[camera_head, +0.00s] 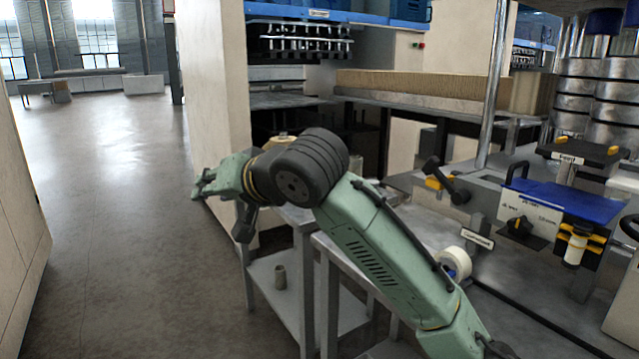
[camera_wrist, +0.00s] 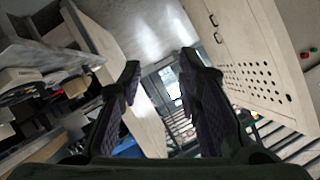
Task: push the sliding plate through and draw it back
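My gripper (camera_wrist: 160,70) is open in the wrist view, with two dark fingers well apart and nothing between them. In the camera_head view my arm reaches left from the bench, and the gripper end (camera_head: 206,184) is by the pale wall panel, away from the bench fixtures. A blue-topped unit (camera_head: 568,198) with a black handle and front labels stands on the bench at right. A dark flat plate (camera_head: 583,152) with yellow parts and a label stands behind it. I cannot tell for certain which part is the sliding plate.
A tape roll (camera_head: 455,263) and a black lever with a yellow part (camera_head: 440,182) are on the bench. A steel post (camera_head: 492,85) rises behind. The floor (camera_head: 100,220) at left is clear.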

